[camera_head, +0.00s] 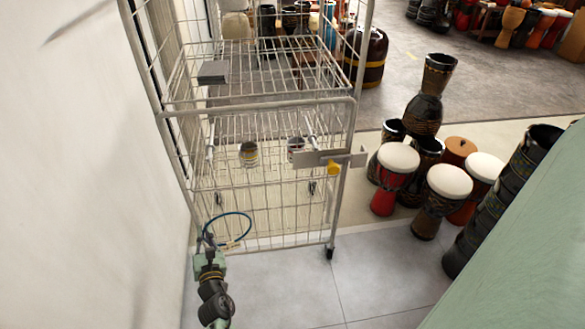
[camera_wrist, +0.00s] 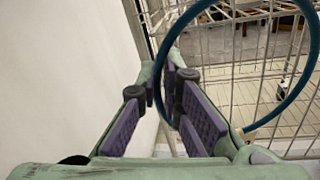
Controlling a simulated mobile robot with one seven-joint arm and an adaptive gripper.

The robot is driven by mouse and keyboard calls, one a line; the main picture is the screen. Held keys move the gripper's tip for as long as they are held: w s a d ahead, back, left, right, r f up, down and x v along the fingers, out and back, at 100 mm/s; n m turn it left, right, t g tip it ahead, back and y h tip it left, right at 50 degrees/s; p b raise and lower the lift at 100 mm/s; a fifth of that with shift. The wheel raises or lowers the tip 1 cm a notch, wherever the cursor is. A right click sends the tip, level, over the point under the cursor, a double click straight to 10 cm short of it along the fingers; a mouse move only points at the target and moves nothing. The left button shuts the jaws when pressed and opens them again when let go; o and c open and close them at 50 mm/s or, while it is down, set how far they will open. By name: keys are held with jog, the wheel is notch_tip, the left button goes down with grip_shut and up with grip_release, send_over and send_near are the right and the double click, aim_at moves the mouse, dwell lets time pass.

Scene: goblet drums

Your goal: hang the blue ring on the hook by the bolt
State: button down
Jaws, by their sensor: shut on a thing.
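My gripper (camera_head: 209,243) is at the lower left, in front of the wire cart's left front side. It is shut on the blue ring (camera_head: 250,223), a thin dark-blue loop that extends to the right of the fingers. In the wrist view, the ring (camera_wrist: 296,95) passes between the purple-padded fingers (camera_wrist: 166,88) and arcs far to the right. A small tan piece shows at its lower part. A grey metal plate (camera_head: 310,158) with a bracket (camera_head: 358,158) at its right end sits on the cart's right front post. A yellow piece (camera_head: 333,169) is below it. Hook and bolt are too small to tell apart.
The tall wire cart (camera_head: 257,101) stands beside a white wall (camera_head: 80,170) on the left. Goblet drums (camera_head: 398,157) stand to its right. A green surface (camera_head: 540,240) fills the lower right. Grey floor (camera_head: 290,290) before the cart is clear.

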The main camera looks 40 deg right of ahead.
jog(key=d+r+h, duration=0.1)
jog(key=d+r, duration=0.1)
jog(key=s+d+r+m+g+h, duration=0.1)
jog(key=d+r, duration=0.2)
jog(key=s+d+r+m+h+p, duration=0.1)
jog(key=d+r, duration=0.1)
jog(key=shift+s+d+r+g, duration=0.1)
jog(key=shift+d+r+g, duration=0.15)
jog(key=shift+g, duration=0.15)
jog(key=s+d+r+m+g+h+p, duration=0.1)
jog(key=s+d+r+m+g+h, duration=0.25)
jog(key=s+d+r, duration=0.45)
jog(key=s+d+r+m+g+h+p, duration=0.1)
jog(key=s+d+r+m+g+h, duration=0.3)
jog(key=s+r, duration=0.45)
jog(key=w+d+n+b, duration=0.1)
jog(key=w+d+b, duration=0.3)
jog(key=w, duration=0.6)
jog(key=shift+w+d+f, duration=0.3)
jog(key=shift+d, duration=0.7)
jog(key=shift+f+y, duration=0.15)
jog(key=shift+y, duration=0.1)
jog(key=c, duration=1.7)
grip_release()
